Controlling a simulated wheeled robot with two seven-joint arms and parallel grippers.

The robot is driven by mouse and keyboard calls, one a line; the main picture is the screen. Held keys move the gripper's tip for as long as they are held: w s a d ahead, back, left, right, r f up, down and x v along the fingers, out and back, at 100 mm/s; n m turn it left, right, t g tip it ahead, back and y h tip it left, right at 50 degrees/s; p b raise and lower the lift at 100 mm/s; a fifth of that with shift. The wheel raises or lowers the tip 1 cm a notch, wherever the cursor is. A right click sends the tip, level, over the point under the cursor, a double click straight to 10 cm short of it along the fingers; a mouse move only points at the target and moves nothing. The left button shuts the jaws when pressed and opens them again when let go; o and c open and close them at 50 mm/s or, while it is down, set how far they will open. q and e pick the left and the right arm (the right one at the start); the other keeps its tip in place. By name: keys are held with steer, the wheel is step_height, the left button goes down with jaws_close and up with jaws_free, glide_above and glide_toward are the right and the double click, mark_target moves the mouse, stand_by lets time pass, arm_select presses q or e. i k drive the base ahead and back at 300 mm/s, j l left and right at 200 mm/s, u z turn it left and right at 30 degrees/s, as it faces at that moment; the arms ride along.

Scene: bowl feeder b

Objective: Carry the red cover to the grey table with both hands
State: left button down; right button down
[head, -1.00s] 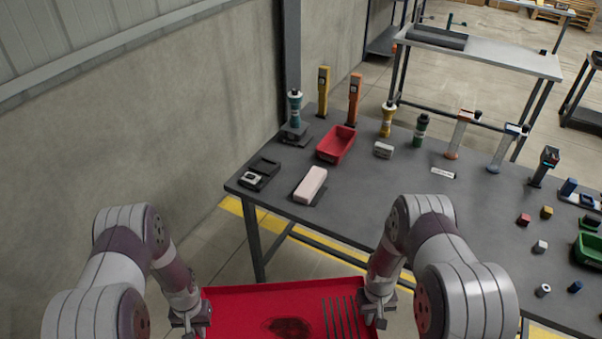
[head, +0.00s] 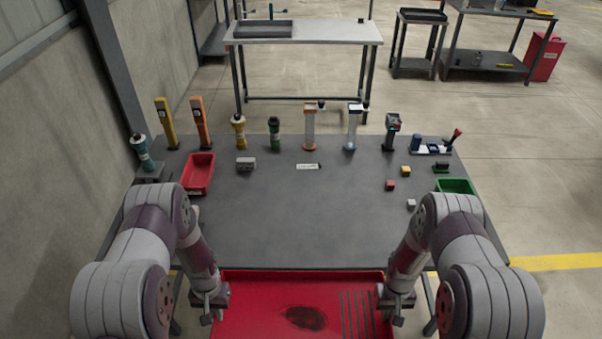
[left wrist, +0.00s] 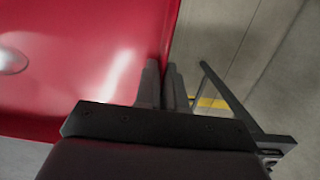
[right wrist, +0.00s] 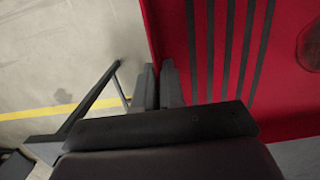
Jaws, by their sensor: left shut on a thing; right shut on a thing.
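The red cover (head: 260,296) is a wide, shallow red panel with a dark smudge and several dark stripes on its right part. It is in front of me, at the near edge of the dark grey table (head: 300,225); its near part is cut off by the head view. My left gripper (head: 221,297) is shut on its left edge and my right gripper (head: 384,297) on its right edge. The cover also fills much of the left wrist view (left wrist: 75,60) and shows with its stripes in the right wrist view (right wrist: 284,70).
The dark table holds a red bin (head: 198,174), a green bin (head: 456,186), several upright tools along its far edge and small blocks at right. Its middle and near part are clear. A light grey table (head: 330,32) stands behind. A wall (head: 50,150) runs along the left.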

mark_target(302, 224)
steer(key=i, duration=1.2)
